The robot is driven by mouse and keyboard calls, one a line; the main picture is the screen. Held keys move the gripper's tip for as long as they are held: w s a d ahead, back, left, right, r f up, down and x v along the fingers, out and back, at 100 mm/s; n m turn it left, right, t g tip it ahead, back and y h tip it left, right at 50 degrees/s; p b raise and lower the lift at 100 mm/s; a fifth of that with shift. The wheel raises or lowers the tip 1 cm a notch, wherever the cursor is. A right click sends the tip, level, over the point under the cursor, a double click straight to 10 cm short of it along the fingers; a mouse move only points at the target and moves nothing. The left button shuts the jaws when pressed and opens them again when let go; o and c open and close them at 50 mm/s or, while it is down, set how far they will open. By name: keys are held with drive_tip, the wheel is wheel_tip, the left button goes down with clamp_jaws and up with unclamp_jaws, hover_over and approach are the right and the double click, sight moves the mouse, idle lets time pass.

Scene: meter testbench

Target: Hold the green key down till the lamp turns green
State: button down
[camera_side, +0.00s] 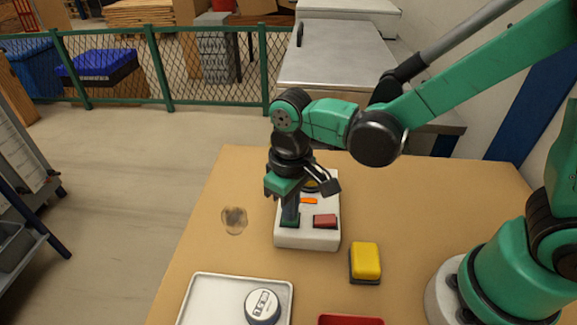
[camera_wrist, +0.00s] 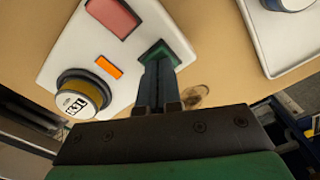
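The white test box (camera_side: 307,240) stands on the table. Its green key (camera_side: 289,221) is at the front left corner, beside a red key (camera_side: 325,221). The lamp (camera_side: 309,201) behind them is lit orange; it also shows orange in the wrist view (camera_wrist: 109,67). My gripper (camera_side: 290,214) points down with its fingertips at the green key. In the wrist view the fingers (camera_wrist: 158,72) are together with nothing between them, and their tips meet the green key (camera_wrist: 178,55), covering part of it. I cannot tell how far the key is pressed.
A round meter (camera_wrist: 82,95) sits on the box's far end, partly hidden in the side view. Another meter (camera_side: 262,306) lies on a pale tray (camera_side: 203,285). A yellow block (camera_side: 366,261) and a red tray (camera_side: 350,320) are right. A dark smudge (camera_side: 234,220) marks the table.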

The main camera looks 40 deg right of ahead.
idle(0.6)
drive_tip(key=shift+r, duration=3)
drive_tip(key=s+d+r+m+t, duration=0.2)
drive_tip(key=d+t, duration=0.5)
drive_tip(key=d, duration=0.4)
drive_tip(key=shift+r+m, duration=0.5)
drive_tip(key=shift+r, duration=0.05)
